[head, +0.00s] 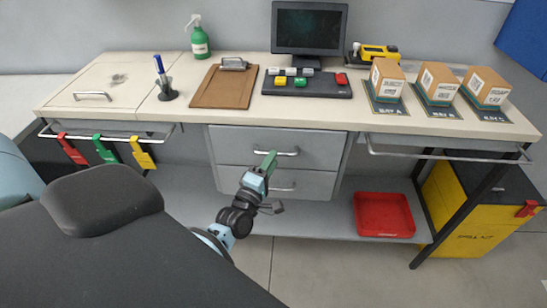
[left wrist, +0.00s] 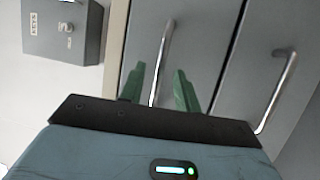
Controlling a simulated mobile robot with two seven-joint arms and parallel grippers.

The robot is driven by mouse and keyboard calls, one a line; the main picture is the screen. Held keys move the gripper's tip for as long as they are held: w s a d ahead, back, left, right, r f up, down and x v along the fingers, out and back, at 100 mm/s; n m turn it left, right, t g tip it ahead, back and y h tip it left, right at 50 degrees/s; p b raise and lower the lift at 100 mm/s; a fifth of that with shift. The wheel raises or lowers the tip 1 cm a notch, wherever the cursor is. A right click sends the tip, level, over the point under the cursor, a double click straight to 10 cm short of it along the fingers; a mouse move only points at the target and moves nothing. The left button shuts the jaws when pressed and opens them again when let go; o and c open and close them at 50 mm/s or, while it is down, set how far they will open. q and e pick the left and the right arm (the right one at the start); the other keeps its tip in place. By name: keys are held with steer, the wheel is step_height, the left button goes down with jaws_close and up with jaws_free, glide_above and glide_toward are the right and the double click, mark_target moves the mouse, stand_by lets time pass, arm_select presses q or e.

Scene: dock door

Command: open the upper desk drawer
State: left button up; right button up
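The upper drawer (head: 328,146) is a grey front under the desk top and looks closed, level with the lower one. Its silver bar handle (head: 288,153) shows in the head view and also in the left wrist view (left wrist: 166,42). My left gripper (head: 268,160) is at the left end of this handle. In the left wrist view its green fingers (left wrist: 160,78) are apart, one on each side of the bar, with gaps visible. Whether the bar lies fully between the fingertips in depth is hard to tell. My right gripper is not in view.
The lower drawer (head: 318,184) has its own handle, also in the left wrist view (left wrist: 277,90). A grey key box (left wrist: 62,30) is at the upper left there. A red tray (head: 384,215) sits on the low shelf. Rails (head: 450,154) flank the drawers.

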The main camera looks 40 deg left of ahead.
arm_select(q)
steer(key=shift+x, duration=1)
jaws_close()
